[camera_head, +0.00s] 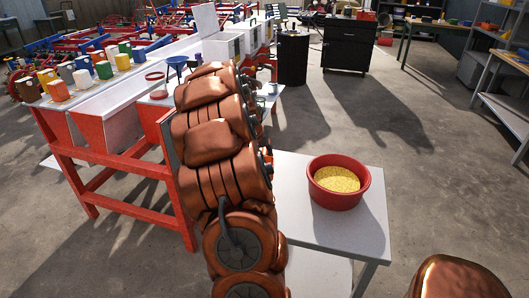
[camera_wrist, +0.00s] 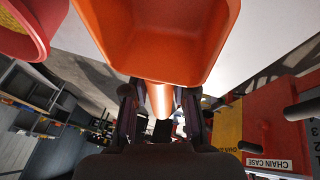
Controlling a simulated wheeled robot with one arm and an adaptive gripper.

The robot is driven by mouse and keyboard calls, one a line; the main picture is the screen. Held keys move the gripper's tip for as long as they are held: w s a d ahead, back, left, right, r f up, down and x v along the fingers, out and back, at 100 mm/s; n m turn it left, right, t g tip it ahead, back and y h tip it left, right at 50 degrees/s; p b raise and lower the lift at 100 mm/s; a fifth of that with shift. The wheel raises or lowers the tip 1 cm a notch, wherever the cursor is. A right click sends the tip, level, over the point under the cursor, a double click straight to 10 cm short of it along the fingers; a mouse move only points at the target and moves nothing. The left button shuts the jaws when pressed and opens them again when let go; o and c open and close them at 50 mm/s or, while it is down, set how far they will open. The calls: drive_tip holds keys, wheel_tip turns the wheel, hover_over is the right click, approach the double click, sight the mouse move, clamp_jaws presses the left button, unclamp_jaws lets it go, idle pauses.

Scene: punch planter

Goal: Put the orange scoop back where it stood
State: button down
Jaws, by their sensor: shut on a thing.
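The orange scoop (camera_wrist: 165,45) fills the top middle of the wrist view, its wide bowl beyond my fingers. My gripper (camera_wrist: 160,100) is shut on the scoop's orange handle, with one dark finger on each side. No grain shows in the visible part of the scoop. In the head view my arm hides both gripper and scoop. A red tub (camera_head: 318,193) of yellow grain (camera_head: 337,179) stands on a pale table (camera_head: 305,228) right of my arm. The tub's rim also shows at the top left of the wrist view (camera_wrist: 38,48).
A red case labelled CHAIN CASE (camera_wrist: 275,130) with dark handles is at the right of the wrist view. A red-framed planter (camera_head: 120,167) with white hoppers, colored cups, a red ring (camera_head: 155,76) and a blue funnel (camera_head: 177,63) stands left of my arm. Floor beyond the table is clear.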

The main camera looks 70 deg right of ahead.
drive_tip(key=shift+f+b, duration=0.6)
drive_tip(key=shift+f, duration=2.1)
drive_tip(key=shift+f, duration=0.6)
drive_tip(key=c, duration=0.8)
unclamp_jaws()
drive_tip(key=shift+c, duration=0.2)
drive_tip(key=shift+r, duration=0.1)
